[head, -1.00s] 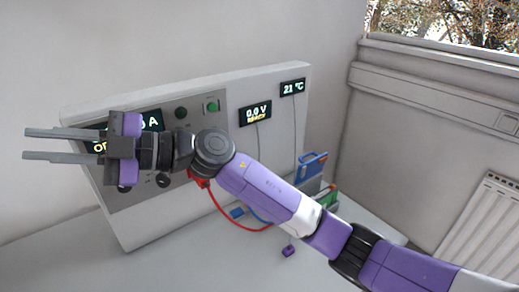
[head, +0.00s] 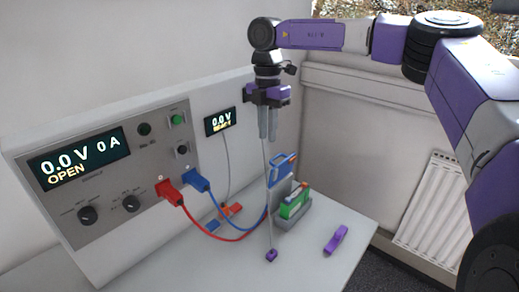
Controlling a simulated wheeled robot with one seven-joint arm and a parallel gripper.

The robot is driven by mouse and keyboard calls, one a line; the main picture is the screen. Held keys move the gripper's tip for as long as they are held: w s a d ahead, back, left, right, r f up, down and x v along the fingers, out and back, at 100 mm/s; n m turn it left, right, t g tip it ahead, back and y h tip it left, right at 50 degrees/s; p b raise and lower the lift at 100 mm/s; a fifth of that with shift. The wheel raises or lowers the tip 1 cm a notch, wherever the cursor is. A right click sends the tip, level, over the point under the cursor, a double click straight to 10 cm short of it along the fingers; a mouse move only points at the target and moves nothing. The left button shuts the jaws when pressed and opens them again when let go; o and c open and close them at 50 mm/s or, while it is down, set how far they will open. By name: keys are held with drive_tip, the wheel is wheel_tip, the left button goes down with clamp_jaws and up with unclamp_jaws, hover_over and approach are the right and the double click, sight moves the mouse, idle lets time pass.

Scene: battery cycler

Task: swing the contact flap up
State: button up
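The contact flap appears to be the blue frame-like piece (head: 284,166) at the top of a grey upright holder (head: 279,196) on the bench. It leans up to the right; its exact angle is hard to tell. A green cell (head: 295,203) with an orange-edged top sits in the holder's base beside it. My gripper (head: 267,138) points straight down above and slightly left of the flap, apart from it. Its two grey fingers show a narrow gap with nothing held. A thin grey cable passes behind or near the fingers.
The cycler panel (head: 100,226) reads 0.0 V, 0 A, OPEN. Red plug (head: 171,191) and blue plug (head: 197,180) have leads running toward the holder. A purple plug (head: 271,255) and purple piece (head: 336,239) lie on the bench (head: 200,265).

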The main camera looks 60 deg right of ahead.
sight(275, 157)
drive_tip(key=shift+m, duration=0.3)
drive_tip(key=f, duration=0.2)
drive_tip(key=s+d+f+p, duration=0.1)
drive_tip(key=f, duration=0.4)
drive_tip(key=shift+s+d, duration=0.3)
drive_tip(key=shift+d, duration=0.05)
drive_tip(key=shift+c, duration=0.5)
clamp_jaws()
drive_tip(key=shift+w, duration=0.1)
idle(0.4)
